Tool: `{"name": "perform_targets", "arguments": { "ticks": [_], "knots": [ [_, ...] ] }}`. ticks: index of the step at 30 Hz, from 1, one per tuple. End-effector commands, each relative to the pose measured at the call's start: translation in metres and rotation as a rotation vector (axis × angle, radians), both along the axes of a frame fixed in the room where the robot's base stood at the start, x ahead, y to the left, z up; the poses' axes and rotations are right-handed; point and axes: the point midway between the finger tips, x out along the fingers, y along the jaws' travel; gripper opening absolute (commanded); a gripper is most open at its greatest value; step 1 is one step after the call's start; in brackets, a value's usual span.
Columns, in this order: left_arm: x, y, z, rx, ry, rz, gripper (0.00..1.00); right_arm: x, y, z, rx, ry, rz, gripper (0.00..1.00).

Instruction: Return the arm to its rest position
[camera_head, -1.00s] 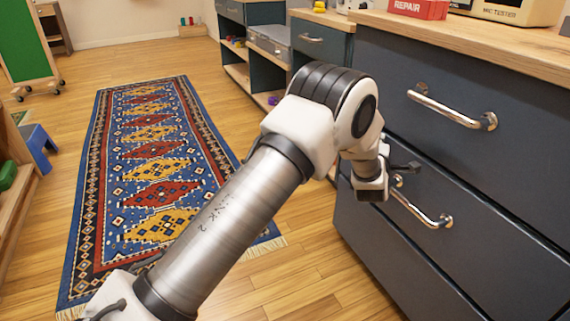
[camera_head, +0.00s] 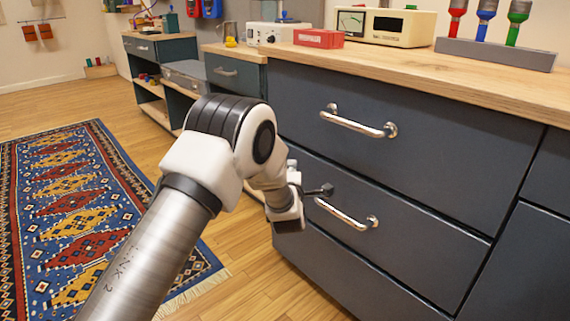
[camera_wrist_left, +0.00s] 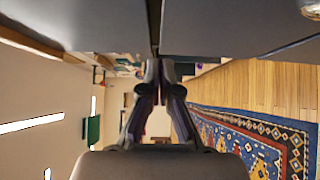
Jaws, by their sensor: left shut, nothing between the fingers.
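My left arm reaches in from the bottom left of the head view, its elbow bent in front of the dark drawer cabinet. My left gripper (camera_head: 322,190) is small and dark there, just beside the left end of the lower drawer handle (camera_head: 346,214); I cannot tell whether it touches. In the left wrist view the two fingers (camera_wrist_left: 160,68) are together at the tips, with nothing between them. The dark drawer fronts (camera_wrist_left: 225,25) fill the top of that view. My right gripper is in neither view.
The upper drawer handle (camera_head: 357,123) sits above. A patterned rug (camera_head: 75,200) lies on the floor at left, with bare floor beside the cabinet.

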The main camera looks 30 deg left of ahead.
Motion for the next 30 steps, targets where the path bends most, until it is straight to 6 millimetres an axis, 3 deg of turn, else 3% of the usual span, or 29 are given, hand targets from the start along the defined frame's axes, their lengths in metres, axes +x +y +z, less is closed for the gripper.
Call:
{"name": "perform_targets", "arguments": {
  "ticks": [3, 9, 17, 20, 23, 26, 30],
  "knots": [
    [-0.027, -0.012, 0.001, 0.001, 0.009, -0.001, 0.00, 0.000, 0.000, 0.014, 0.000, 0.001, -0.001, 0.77],
    [-0.059, -0.024, -0.002, -0.001, 0.007, 0.000, 0.00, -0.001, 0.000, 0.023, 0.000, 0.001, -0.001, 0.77],
    [-0.065, -0.025, -0.011, -0.002, 0.017, 0.002, 0.00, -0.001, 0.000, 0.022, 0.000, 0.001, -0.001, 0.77],
    [-0.074, -0.020, -0.046, -0.008, 0.074, 0.013, 0.00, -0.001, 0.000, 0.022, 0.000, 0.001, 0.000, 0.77],
    [-0.106, -0.012, -0.110, -0.014, 0.213, 0.014, 0.00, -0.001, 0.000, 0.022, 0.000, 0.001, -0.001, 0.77],
    [-0.158, -0.011, -0.183, 0.017, 0.451, -0.032, 0.00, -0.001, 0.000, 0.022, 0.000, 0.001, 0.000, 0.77],
    [-0.254, -0.021, -0.268, 0.173, 0.864, -0.206, 0.00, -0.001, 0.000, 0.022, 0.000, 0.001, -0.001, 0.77]
  ]
}}
